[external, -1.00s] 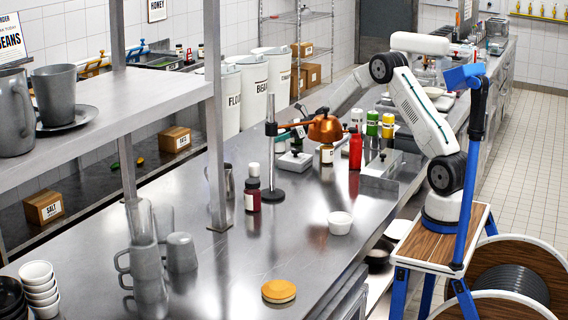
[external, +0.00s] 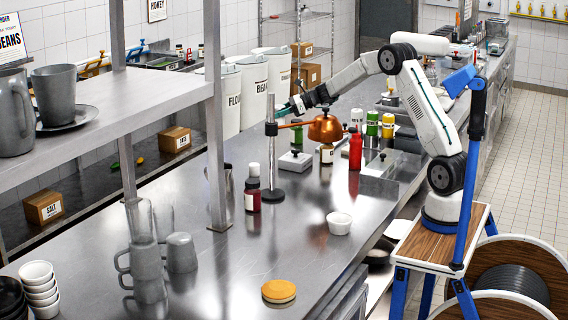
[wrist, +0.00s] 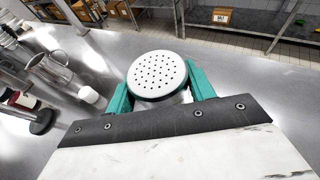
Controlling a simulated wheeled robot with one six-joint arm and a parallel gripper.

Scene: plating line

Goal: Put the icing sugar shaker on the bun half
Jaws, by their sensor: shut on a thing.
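The icing sugar shaker (wrist: 157,75) shows in the wrist view as a round, pale lid with many small holes. My gripper (wrist: 160,86) has its teal fingers shut on either side of it. The shaker's body is mostly hidden below the lid. In the external view my gripper (external: 292,106) is raised above the counter, near the upright metal stand; the shaker cannot be made out there. The bun half (external: 279,291), round and golden-brown, lies on the counter's near part, well apart from my gripper.
The metal stand (external: 271,150) and a copper bell-shaped piece (external: 325,128) stand close to my gripper. A dark red bottle (external: 253,190), white bowl (external: 339,223) and grey mugs (external: 181,253) stand on the counter (external: 232,270). Bare counter surrounds the bun half.

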